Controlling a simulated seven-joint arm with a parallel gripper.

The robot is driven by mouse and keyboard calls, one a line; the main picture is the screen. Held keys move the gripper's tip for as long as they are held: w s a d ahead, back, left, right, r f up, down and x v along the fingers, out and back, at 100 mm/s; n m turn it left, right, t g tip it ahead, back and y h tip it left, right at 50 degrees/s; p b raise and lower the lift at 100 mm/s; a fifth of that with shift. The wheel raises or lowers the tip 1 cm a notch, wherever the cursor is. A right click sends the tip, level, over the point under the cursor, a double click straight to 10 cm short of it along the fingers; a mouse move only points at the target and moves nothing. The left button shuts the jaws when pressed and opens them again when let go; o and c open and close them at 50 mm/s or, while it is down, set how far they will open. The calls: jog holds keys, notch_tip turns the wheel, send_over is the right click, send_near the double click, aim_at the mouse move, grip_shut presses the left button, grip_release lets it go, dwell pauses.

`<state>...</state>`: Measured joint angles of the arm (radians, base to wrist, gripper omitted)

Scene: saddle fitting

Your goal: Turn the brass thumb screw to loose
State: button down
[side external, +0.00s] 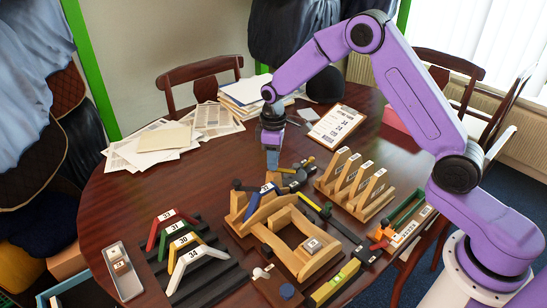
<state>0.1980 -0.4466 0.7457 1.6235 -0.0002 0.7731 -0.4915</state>
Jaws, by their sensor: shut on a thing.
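My gripper (272,166) points straight down at the back edge of the wooden saddle stand, left of a dark grey device (292,178) with a yellow-tipped lever. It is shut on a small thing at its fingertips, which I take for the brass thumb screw. The screw itself is hidden by the fingers and too small to make out, so its turn cannot be read. The wooden saddle stand (318,262) sits in the middle of the table, with a blue numbered saddle piece (262,196) on its back left part.
Red, green, yellow and white numbered arches (200,254) stand on a black stepped rack at the left. A wooden rack with upright slats (350,186) and a tray with a green bar (404,220) are at the right. Papers (150,147) and a clipboard (336,124) lie behind.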

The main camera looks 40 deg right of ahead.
jog(key=n, duration=0.4)
jog(key=shift+n, duration=2.2)
jog(key=c, duration=0.9)
grip_release()
jog(key=shift+r, duration=0.15)
notch_tip(320, 180, up, 17)
jog(key=shift+r, duration=0.1)
